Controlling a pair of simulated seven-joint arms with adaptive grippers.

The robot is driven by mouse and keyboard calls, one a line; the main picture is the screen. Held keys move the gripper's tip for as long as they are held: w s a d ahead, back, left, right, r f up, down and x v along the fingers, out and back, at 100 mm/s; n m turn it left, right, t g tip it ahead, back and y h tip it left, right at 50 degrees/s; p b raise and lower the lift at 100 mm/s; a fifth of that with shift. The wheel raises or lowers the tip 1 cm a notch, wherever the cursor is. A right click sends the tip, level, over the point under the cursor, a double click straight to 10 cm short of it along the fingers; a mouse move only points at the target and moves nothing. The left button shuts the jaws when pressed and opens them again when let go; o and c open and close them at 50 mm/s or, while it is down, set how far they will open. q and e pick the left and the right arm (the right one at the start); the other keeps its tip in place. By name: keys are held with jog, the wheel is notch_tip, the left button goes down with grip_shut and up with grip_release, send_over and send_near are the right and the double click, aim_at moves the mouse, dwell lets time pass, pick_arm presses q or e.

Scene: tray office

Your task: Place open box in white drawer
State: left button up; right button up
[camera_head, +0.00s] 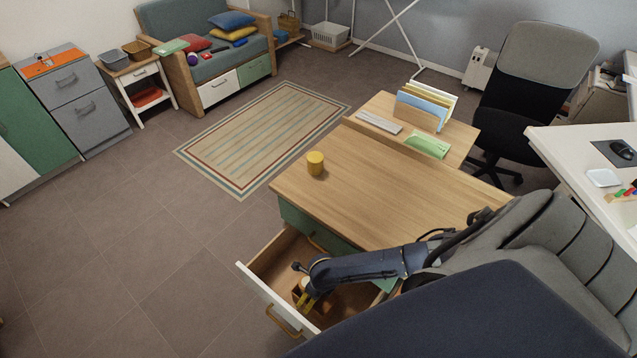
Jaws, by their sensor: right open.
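The white drawer (262,290) is pulled out from the wooden desk, its front facing the lower left. A small brown box (298,292), seemingly the open box, is inside the drawer near its front panel. My right gripper (309,297) reaches down into the drawer at this box, with its fingers open. The gripper hides part of the box, so I cannot tell whether they touch. My left gripper is not in view.
A yellow cylinder (315,163) stands on the desk top (390,190), which is otherwise largely clear. A file holder (425,105), keyboard (379,123) and green item (428,145) are on the desk's far part. Open floor lies left of the drawer.

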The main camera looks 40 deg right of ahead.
notch_tip(320, 180, up, 9)
jog(key=s, duration=0.1)
jog(key=shift+s+d+r, duration=0.15)
jog(key=shift+s, duration=0.05)
dwell(0.5)
